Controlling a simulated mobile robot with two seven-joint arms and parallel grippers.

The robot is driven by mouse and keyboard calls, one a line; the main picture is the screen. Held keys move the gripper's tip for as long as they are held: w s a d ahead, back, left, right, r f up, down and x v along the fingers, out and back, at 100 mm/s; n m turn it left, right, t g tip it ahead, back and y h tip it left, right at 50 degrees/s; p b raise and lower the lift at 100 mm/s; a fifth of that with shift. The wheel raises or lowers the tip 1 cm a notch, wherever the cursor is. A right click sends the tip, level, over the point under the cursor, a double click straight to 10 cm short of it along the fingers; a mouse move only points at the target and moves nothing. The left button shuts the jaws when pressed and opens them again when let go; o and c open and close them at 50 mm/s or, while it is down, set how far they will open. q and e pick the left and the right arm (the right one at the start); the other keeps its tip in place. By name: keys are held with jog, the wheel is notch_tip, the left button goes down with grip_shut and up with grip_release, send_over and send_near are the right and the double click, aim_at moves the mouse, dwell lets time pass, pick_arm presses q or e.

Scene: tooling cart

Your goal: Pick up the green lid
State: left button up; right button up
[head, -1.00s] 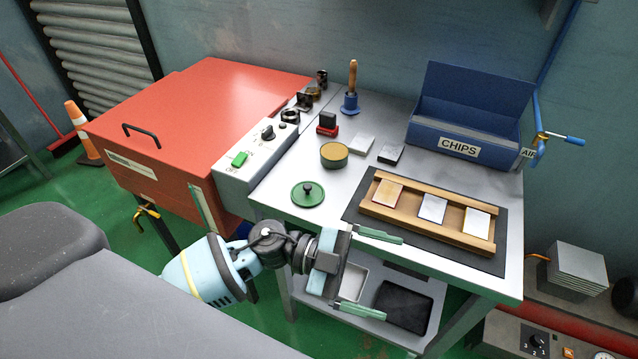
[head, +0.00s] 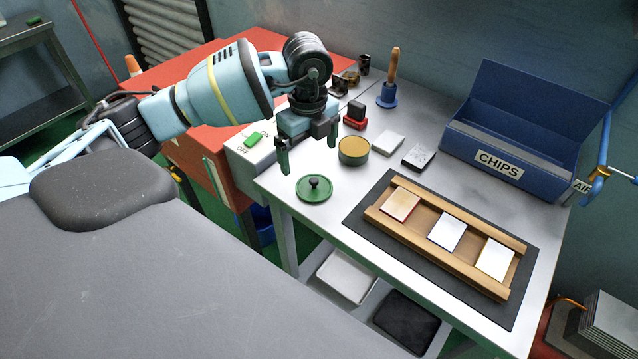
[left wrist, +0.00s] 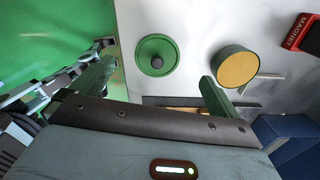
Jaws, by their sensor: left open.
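The green lid (head: 314,188) is a round disc with a dark knob, lying flat on the grey cart top near its front left edge. It also shows in the left wrist view (left wrist: 157,56), ahead of the fingers. My left gripper (head: 307,154) is open and empty, pointing down above and slightly behind the lid, apart from it. Its two green fingers show in the left wrist view (left wrist: 152,85), with the lid's knob between their lines. My right gripper is not in view.
A round tin with a yellow top (head: 354,150) stands close behind and right of the lid. A red-based block (head: 355,118) is beyond it. A wooden tray with plates (head: 450,240) lies on a dark mat to the right. A blue CHIPS bin (head: 510,150) stands at the back.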

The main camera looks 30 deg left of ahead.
aim_at(312, 174)
pick_arm(q)
jog(key=shift+s+f, duration=0.1)
jog(key=shift+f, duration=1.25)
jog(key=shift+s+d+f, duration=0.1)
jog(key=shift+d+f, duration=0.1)
jog(key=shift+f, duration=1.1)
jog(key=shift+d+f, duration=0.2)
jog(key=shift+f, duration=1.1)
jog(key=c, duration=1)
jog(key=shift+r, duration=0.15)
jog(key=shift+r, duration=0.5)
notch_tip(312, 174, up, 2)
jog(key=shift+r, duration=0.15)
jog(key=s+d+r, duration=0.1)
jog(key=s+d, duration=0.2)
jog(key=s, duration=1.2)
jog(key=shift+s+r, duration=0.25)
jog(key=shift+s, duration=0.1)
